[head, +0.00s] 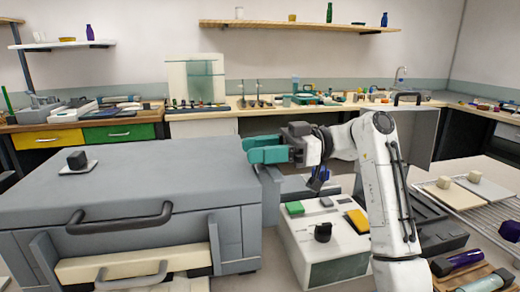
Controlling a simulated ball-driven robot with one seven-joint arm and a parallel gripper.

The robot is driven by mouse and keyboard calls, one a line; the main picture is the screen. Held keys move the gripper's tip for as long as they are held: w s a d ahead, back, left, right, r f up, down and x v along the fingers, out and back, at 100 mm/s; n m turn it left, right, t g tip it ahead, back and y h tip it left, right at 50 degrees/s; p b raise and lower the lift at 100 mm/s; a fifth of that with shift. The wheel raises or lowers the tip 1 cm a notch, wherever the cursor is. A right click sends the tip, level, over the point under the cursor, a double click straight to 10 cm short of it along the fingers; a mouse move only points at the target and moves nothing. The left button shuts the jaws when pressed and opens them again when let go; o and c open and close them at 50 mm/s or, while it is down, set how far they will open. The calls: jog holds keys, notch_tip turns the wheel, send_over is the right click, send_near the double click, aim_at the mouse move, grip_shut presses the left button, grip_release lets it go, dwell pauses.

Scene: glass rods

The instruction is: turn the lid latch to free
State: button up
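A large grey box (150,176) with a flat lid fills the left foreground. A dark knob (77,160) sits on a small white plate on top of the lid; I cannot tell whether it is the lid latch. A dark curved handle (118,222) is at the lid's front edge. My gripper (266,149) has teal fingers and is near the grey box's back right corner, apart from both knobs. The fingers overlap in this view, so their gap is unclear. No held thing shows.
The white unit (330,272) carries green, grey and yellow pads. A cream drawer front (130,266) with a handle is below the lid. The lid's middle is clear.

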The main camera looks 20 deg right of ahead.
jog(key=o, duration=0.4)
jog(key=shift+c, duration=0.2)
jog(key=s+d, duration=0.1)
jog(key=d, duration=0.9)
jog(key=shift+d, duration=0.35)
jog(key=shift+s+f, duration=0.1)
jog(key=shift+s, duration=0.05)
